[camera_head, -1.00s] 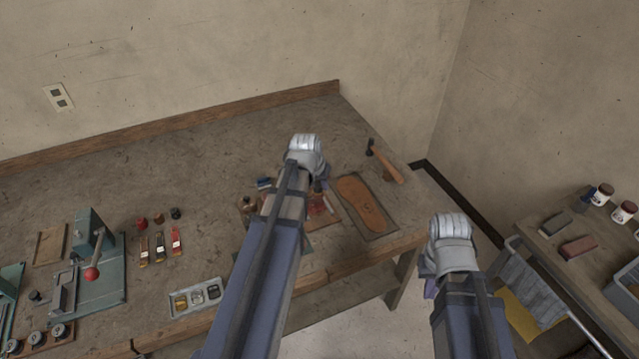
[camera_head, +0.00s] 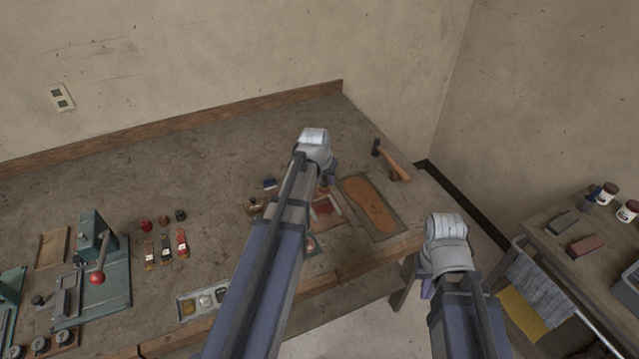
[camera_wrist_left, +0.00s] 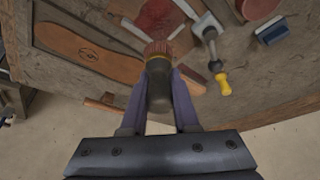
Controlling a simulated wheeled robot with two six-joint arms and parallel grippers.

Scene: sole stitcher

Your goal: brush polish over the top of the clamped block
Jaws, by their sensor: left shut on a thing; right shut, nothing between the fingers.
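My left gripper (camera_wrist_left: 164,78) is shut on a brush (camera_wrist_left: 159,92) with a dark handle, a yellow band and reddish bristles. The bristle end points away from me, over the near edge of a reddish-brown piece, which looks like the block (camera_wrist_left: 155,16). Beside it is a grey metal clamp (camera_wrist_left: 207,28) with a yellow-ended handle. I cannot tell whether the bristles touch the block. In the head view the reddish block (camera_head: 322,208) is partly hidden by my left arm. My right gripper (camera_head: 428,289) is shut and empty, mostly hidden behind its wrist, off the bench's right end.
A sole on a board (camera_head: 372,205) and a hammer (camera_head: 392,160) lie right of the block. A tin tray (camera_head: 203,300), small brushes (camera_head: 166,248) and a green press (camera_head: 105,262) stand left. A side table (camera_head: 560,232) with jars is at right.

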